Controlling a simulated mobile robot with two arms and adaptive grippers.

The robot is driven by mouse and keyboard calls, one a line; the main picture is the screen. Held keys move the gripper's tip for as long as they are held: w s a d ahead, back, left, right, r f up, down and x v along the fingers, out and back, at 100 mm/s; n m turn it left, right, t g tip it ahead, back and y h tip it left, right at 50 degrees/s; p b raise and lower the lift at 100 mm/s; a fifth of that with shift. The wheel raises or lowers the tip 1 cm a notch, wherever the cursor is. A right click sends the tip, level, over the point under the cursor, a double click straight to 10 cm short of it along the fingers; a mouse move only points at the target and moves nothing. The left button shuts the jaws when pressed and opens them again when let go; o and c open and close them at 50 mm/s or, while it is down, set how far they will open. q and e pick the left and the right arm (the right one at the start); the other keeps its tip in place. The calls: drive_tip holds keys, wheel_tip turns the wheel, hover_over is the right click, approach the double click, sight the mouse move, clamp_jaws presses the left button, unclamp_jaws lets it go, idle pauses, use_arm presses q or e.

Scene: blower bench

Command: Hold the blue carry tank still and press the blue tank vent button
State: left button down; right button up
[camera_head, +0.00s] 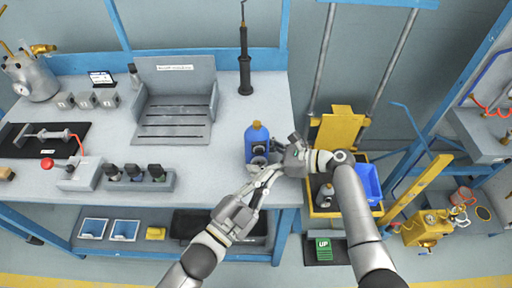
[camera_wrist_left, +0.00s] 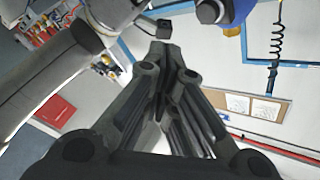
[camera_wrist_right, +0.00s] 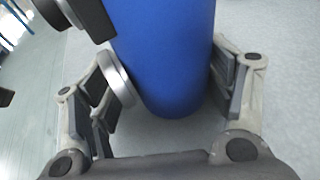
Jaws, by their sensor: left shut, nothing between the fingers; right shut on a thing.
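The blue carry tank (camera_head: 257,136) stands upright near the bench's front right edge, with a brass cap on top. My right gripper (camera_head: 262,158) is shut on it; in the right wrist view a finger lies on each side of the blue body (camera_wrist_right: 165,55). A silver round disc (camera_wrist_right: 117,80) sits against the tank's left side there. My left gripper (camera_head: 270,174) is shut and empty, its tips just in front of the tank. In the left wrist view the closed fingers (camera_wrist_left: 160,50) point toward a dark round part (camera_wrist_left: 210,11) beside the blue tank. I cannot make out the vent button for certain.
A grey slotted fixture (camera_head: 175,118) stands at the bench's back. A yellow cart with a blue bin (camera_head: 367,182) stands right of the bench. The bench middle is clear.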

drive_tip(key=shift+f, duration=0.15)
use_arm(q)
drive_tip(key=shift+s+d, duration=0.1)
drive_tip(key=shift+s, duration=0.45)
use_arm(e)
drive_tip(key=o, duration=0.9)
drive_tip(key=shift+c, duration=0.2)
drive_tip(key=shift+d, duration=0.1)
drive_tip(key=v, duration=1.2)
